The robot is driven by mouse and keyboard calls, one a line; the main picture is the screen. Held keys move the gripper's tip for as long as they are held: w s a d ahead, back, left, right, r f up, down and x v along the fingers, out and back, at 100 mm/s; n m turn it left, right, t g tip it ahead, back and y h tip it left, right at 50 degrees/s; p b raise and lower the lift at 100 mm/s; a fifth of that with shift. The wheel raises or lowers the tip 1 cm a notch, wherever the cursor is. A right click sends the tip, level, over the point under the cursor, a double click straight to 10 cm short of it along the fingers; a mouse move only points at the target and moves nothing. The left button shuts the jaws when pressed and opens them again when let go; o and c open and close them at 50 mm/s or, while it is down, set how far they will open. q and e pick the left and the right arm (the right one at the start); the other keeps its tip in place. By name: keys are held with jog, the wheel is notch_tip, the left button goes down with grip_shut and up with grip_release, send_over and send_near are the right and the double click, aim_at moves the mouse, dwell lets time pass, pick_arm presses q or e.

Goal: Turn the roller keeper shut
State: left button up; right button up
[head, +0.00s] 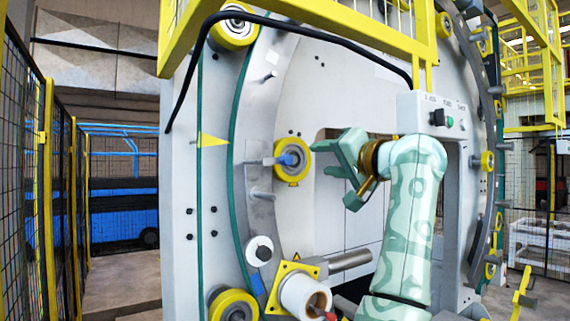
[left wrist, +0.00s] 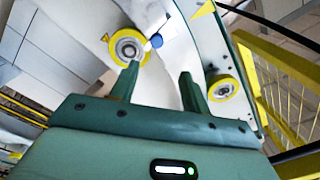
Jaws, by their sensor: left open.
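A yellow-rimmed roller (head: 293,176) sits on the curved grey ring in the middle of the head view. A blue-ended piece (head: 287,160) lies across its hub, with a grey pin to its left; I take this as the keeper. My left gripper (head: 321,158) is open and empty just right of the roller, fingers pointing at it. In the left wrist view the left gripper (left wrist: 157,76) shows both fingers apart. The roller (left wrist: 119,43) is beyond the left finger, and the blue end (left wrist: 157,40) is beside it, beyond the gap. My right gripper is out of view.
A grey control box (head: 434,115) hangs above my left arm, with a black cable arching left. A yellow guard frame (head: 330,25) is overhead. A white spool (head: 301,294) and another yellow roller (head: 232,304) are below. Mesh fencing (head: 58,180) stands left.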

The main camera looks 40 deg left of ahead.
aim_at(289, 159)
pick_arm(q)
jog(key=p+x, duration=0.5)
jog(key=x, duration=0.9)
jog(key=shift+w+a+p, duration=0.25)
jog(key=shift+a+p, duration=0.1)
jog(key=shift+w+a+f, duration=0.2)
jog(key=shift+a, duration=0.5)
